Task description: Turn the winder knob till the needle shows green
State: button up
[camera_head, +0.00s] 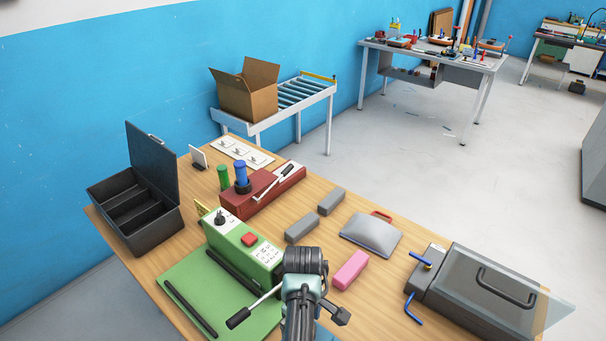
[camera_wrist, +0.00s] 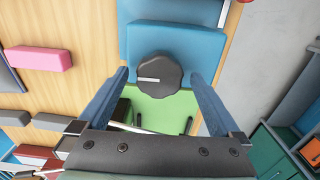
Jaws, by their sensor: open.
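In the wrist view, the dark round knob (camera_wrist: 159,75) with a white pointer line sits on a blue housing (camera_wrist: 150,38). The line points to the left. My gripper (camera_wrist: 158,78) is open, with one blue finger on each side of the knob and a visible gap on both sides. Whether the fingertips are level with the knob or above it, I cannot tell. No needle or green mark of a dial is visible in either view. In the head view my arm hides the knob; a small blue patch (camera_head: 325,333) beside it may be the housing.
A green box (camera_head: 262,258) with a black knob and red button stands left of my arm. A pink block (camera_head: 350,270), a grey cushion (camera_head: 371,234) and a lidded grey box (camera_head: 475,300) are to the right. An open black case (camera_head: 135,230) stands far left.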

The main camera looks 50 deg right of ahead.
jog(key=shift+f, duration=0.15)
jog(key=c, duration=1.3)
jog(key=shift+m, duration=0.3)
jog(key=m, duration=0.2)
jog(key=shift+m+p, duration=0.3)
jog(key=shift+m, duration=0.1)
jog(key=m, duration=0.4)
jog(key=shift+w+p, duration=0.1)
jog(key=shift+p, duration=0.2)
jog(key=m, duration=0.4)
jog(key=shift+m, duration=1.6)
